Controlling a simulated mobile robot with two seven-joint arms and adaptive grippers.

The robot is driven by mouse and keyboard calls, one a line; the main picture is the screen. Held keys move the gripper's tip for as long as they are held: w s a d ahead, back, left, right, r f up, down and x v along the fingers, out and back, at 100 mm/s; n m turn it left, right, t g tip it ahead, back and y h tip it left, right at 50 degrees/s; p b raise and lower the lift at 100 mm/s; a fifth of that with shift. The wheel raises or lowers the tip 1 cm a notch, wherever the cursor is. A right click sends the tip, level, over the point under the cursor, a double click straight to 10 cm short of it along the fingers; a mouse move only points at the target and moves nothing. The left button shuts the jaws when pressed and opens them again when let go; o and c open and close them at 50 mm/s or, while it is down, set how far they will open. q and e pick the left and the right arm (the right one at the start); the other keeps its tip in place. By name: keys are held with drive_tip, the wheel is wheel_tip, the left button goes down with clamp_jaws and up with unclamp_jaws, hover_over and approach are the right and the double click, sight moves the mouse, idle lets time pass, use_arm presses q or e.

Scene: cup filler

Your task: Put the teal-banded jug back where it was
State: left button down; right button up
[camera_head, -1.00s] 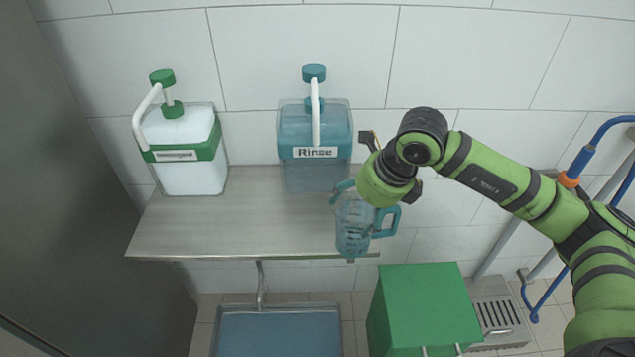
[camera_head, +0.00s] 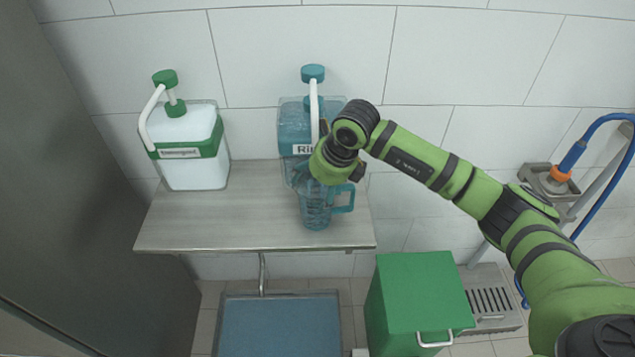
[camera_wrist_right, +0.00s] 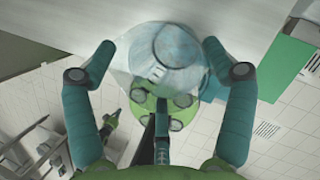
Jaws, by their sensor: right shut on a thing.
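The clear jug (camera_head: 317,212) with a teal handle (camera_head: 343,197) is upright at the front of the grey shelf (camera_head: 205,228), before the teal Rinse dispenser (camera_head: 293,128). I cannot tell whether its base touches the shelf. My right gripper (camera_head: 318,178) is shut on its upper part and hides its rim. In the right wrist view, the jug (camera_wrist_right: 175,45) shows between the fingers of the right gripper (camera_wrist_right: 160,60). My left gripper is not in view.
A white dispenser with a green band (camera_head: 190,165) stands at the shelf's left. A blue-grey basin (camera_head: 280,328) lies below the shelf, with a green bin (camera_head: 420,290) to its right. The shelf between the white dispenser and jug is clear.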

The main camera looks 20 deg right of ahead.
drive_tip(key=o, duration=1.4)
drive_tip(key=shift+f, duration=0.1)
drive_tip(key=shift+o, duration=0.2)
drive_tip(key=shift+r, duration=0.25)
drive_tip(key=b+v, duration=0.2)
drive_tip(key=v, duration=0.9)
drive_tip(key=shift+r, duration=0.35)
drive_tip(key=shift+s+d, duration=0.1)
